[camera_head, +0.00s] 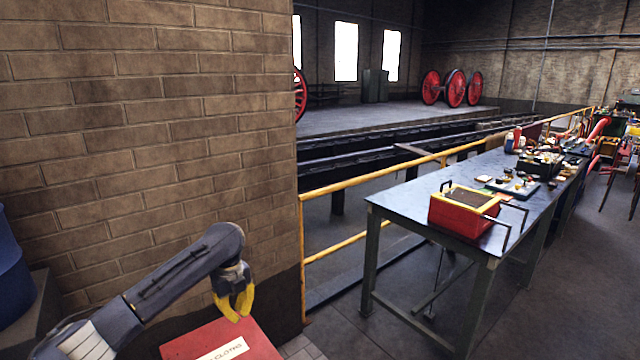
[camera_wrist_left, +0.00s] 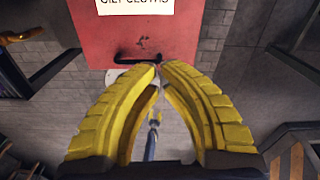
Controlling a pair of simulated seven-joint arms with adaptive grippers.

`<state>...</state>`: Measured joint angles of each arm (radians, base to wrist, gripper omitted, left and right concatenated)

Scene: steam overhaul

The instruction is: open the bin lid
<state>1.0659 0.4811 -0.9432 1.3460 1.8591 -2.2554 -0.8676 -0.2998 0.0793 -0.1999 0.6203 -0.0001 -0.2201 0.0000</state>
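The bin's red lid (camera_head: 218,341) is at the bottom of the head view, with a white label partly cut off by the frame edge. In the left wrist view the red lid (camera_wrist_left: 185,35) carries a label reading "OILY CLOTHS" and a dark curved handle or slot (camera_wrist_left: 145,57) near its edge. The lid looks closed. My left gripper (camera_head: 240,317) has yellow fingers pointing down just over the lid's far edge. In the left wrist view its fingertips (camera_wrist_left: 160,65) come together beside the dark handle, with nothing visible between them. Contact with the lid cannot be told. My right gripper is not in view.
A brick wall (camera_head: 150,130) rises close behind the bin. A blue drum (camera_head: 12,265) stands at the left edge. A yellow railing (camera_head: 303,250) runs right of the wall. A workbench (camera_head: 405,203) with a red toolbox (camera_head: 455,217) stands at right, with open floor before it.

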